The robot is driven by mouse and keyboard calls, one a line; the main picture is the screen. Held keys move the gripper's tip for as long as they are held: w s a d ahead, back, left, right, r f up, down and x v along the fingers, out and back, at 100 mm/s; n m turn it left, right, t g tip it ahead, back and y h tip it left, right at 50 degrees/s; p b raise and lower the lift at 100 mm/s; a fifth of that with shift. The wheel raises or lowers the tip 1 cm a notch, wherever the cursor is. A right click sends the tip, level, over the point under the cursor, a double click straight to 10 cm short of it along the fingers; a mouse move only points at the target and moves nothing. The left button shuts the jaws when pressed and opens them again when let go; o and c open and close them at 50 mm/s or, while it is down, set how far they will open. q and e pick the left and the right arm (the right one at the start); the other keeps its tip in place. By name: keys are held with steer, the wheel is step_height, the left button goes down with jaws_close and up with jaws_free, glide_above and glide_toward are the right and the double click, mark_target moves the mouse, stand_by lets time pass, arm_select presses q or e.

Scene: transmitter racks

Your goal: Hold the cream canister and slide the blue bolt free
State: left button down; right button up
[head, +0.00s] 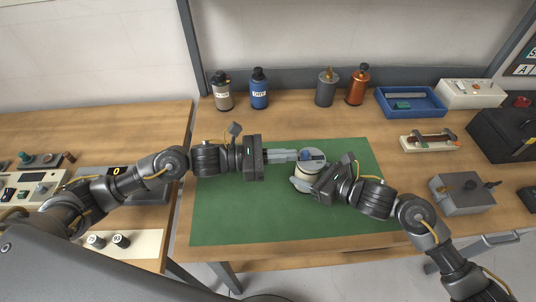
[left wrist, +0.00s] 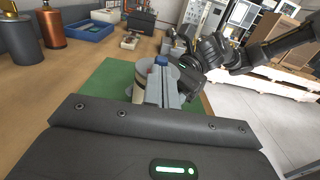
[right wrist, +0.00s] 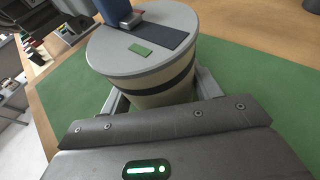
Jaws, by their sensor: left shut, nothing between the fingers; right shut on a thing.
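The cream canister (head: 307,170) stands on the green mat (head: 240,215) with a grey lid and a dark band; it fills the right wrist view (right wrist: 165,96). My right gripper (head: 312,176) is shut on its body, one finger on each side. The blue bolt (head: 307,155) sits on the lid; it also shows at the top of the right wrist view (right wrist: 118,8). My left gripper (head: 296,156) is shut and empty, its fingertips at the bolt's left side. In the left wrist view the bolt (left wrist: 160,60) shows just past the fingertips; I cannot tell whether they touch.
Several bottles stand along the back: beige (head: 222,92), blue (head: 260,90), grey (head: 326,88) and copper (head: 357,86). A blue tray (head: 412,113), a white box (head: 470,94) and a grey box (head: 461,195) lie to the right. The mat's front is clear.

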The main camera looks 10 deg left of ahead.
mark_target(302, 155)
arm_select(q)
steer(key=shift+w+d, duration=0.15)
steer(key=shift+d, duration=0.3)
steer(key=x, duration=0.4)
steer(key=shift+d, duration=0.1)
arm_select(e)
steer(key=shift+s, duration=0.1)
steer(key=shift+s+a, duration=0.1)
steer(key=shift+a, duration=0.05)
arm_select(q)
steer(key=v, duration=1.4)
